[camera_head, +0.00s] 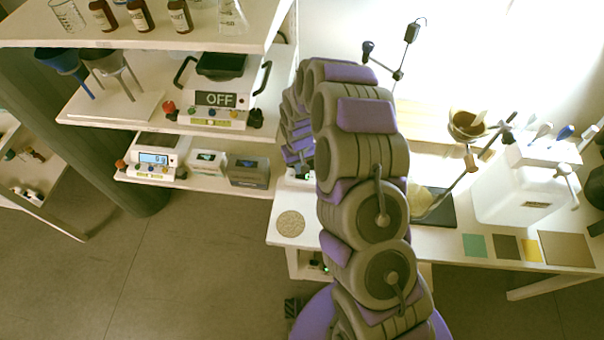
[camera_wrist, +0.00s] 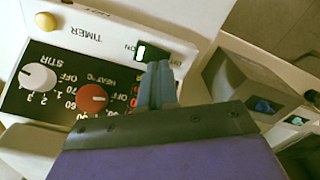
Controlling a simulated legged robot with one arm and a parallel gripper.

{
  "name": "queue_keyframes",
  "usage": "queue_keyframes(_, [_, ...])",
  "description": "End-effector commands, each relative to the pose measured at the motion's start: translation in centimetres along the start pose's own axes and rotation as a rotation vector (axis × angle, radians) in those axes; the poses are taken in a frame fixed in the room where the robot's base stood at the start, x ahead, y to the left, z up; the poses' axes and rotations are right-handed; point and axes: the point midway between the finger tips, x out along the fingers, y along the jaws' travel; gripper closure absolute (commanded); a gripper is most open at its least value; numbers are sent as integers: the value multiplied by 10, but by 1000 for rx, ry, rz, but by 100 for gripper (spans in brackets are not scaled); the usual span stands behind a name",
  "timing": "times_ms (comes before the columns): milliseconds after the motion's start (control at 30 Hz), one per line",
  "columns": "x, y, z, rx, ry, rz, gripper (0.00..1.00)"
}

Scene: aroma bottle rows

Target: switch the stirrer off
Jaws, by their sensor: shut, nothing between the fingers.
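In the wrist view the stirrer's dark control panel (camera_wrist: 80,70) appears upside down on a white housing. It has a white STIR knob (camera_wrist: 38,77), a red HEAT knob (camera_wrist: 92,97), a TIMER label and a switch (camera_wrist: 140,52) glowing green beside an ON label. My gripper (camera_wrist: 158,72) is shut and empty, its grey fingertips just below and right of the lit switch; I cannot tell whether they touch the panel. The fingers cover part of the panel by the red knob. In the head view my arm hides the gripper and most of the stirrer.
A grey box (camera_wrist: 245,90) stands close right of my fingers in the wrist view. In the head view a shelf unit (camera_head: 90,120) at left holds instruments, one reading OFF (camera_head: 215,99).

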Motion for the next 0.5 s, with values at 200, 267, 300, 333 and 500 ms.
queue_keyframes(200, [3, 0, 0, 0, -1, 0, 100])
queue_keyframes(267, [4, 0, 0, 0, -1, 0, 100])
queue_keyframes(300, [5, 0, 0, 0, -1, 0, 100])
queue_keyframes(333, [5, 0, 0, 0, -1, 0, 100])
queue_keyframes(500, [7, 0, 0, 0, -1, 0, 100])
